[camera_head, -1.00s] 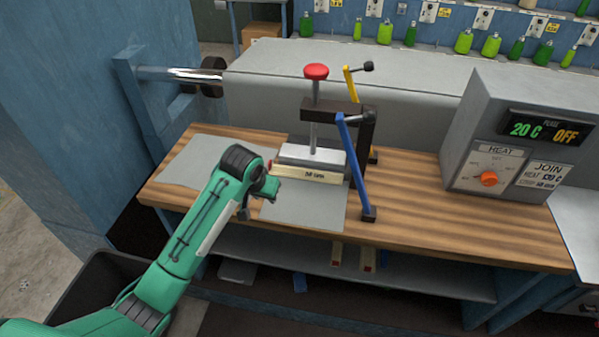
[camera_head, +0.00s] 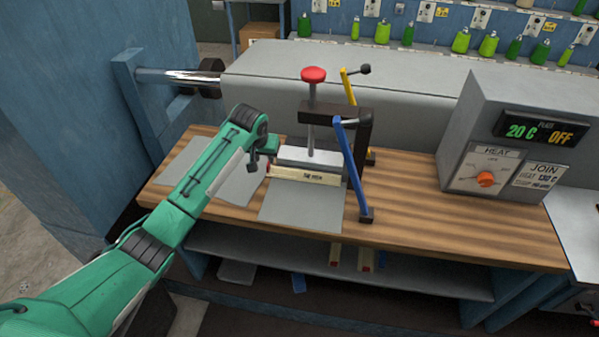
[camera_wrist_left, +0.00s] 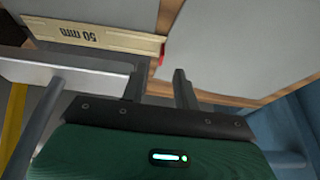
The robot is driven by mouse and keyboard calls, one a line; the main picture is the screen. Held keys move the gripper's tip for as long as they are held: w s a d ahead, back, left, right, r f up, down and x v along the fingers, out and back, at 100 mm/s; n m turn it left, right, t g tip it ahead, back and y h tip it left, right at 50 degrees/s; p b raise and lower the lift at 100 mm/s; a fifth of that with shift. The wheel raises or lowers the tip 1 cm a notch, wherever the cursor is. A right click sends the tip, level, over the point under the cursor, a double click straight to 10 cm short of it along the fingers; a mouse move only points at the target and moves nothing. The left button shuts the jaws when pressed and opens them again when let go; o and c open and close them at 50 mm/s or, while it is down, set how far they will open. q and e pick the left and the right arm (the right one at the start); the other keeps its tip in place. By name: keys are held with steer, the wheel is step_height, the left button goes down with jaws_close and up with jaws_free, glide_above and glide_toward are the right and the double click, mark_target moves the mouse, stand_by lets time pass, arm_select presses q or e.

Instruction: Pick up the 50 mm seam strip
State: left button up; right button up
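The 50 mm seam strip (camera_head: 308,177) is a cream bar with a red end, lying along the front of the press's pale block (camera_head: 310,157) on the workbench. In the left wrist view the strip (camera_wrist_left: 95,35) shows its "50 mm" print upside down and its red tip near my fingertips. My left gripper (camera_head: 268,152) is at the strip's left end in the head view. In the wrist view its two fingers (camera_wrist_left: 160,78) are apart with nothing between them; the red tip is just beyond the gap. Whether they touch it I cannot tell. My right gripper is in neither view.
The press has a red knob (camera_head: 313,74), a blue lever (camera_head: 349,170) and a yellow lever (camera_head: 348,87) close by. Grey turf sheets lie left (camera_head: 228,180) and in front (camera_head: 300,209). More strips (camera_head: 367,257) lie on the lower shelf. The bench (camera_head: 440,220) is clear toward the right.

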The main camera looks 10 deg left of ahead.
arm_select(q)
steer(key=shift+w+f, duration=0.25)
steer(key=shift+f, duration=0.3)
steer(key=shift+w+f, duration=0.1)
steer(key=shift+f, duration=0.1)
steer(key=p+x, duration=0.1)
steer(key=x, duration=0.3)
steer(key=shift+w+a+r+p, duration=0.1)
steer(key=shift+a+p, duration=0.1)
steer(key=shift+p, duration=0.1)
steer(key=shift+w+f, duration=0.15)
steer(key=shift+f, duration=0.25)
jaws_close()
